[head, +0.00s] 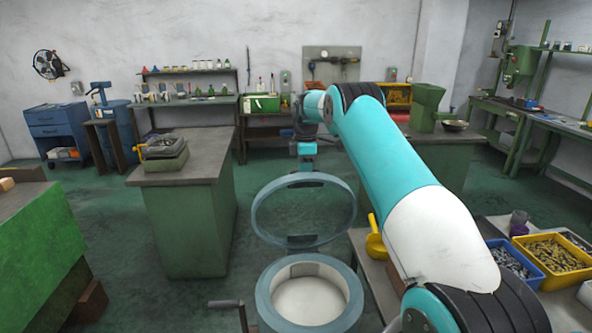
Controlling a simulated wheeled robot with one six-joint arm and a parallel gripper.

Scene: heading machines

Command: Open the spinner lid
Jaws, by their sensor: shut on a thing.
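The spinner (262,296) is a round blue-grey drum at the bottom centre, with a pale, empty-looking inside. Its lid (258,222) is a blue-grey ring with a see-through middle. The lid stands raised and steeply tilted behind and above the drum, so the drum's mouth is uncovered. A dark piece (301,241) shows at the lid's lower edge. My gripper (305,172) points down at the lid's top edge and is shut on the lid there. The fingertips are small and partly hidden against the dark part at the rim.
A crank handle (226,304) sticks out left of the drum. To the right, a bench holds a yellow scoop (375,243), a blue bin (509,260) and a yellow bin (556,259). A green cabinet (187,225) stands at left behind the spinner. Open floor lies between.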

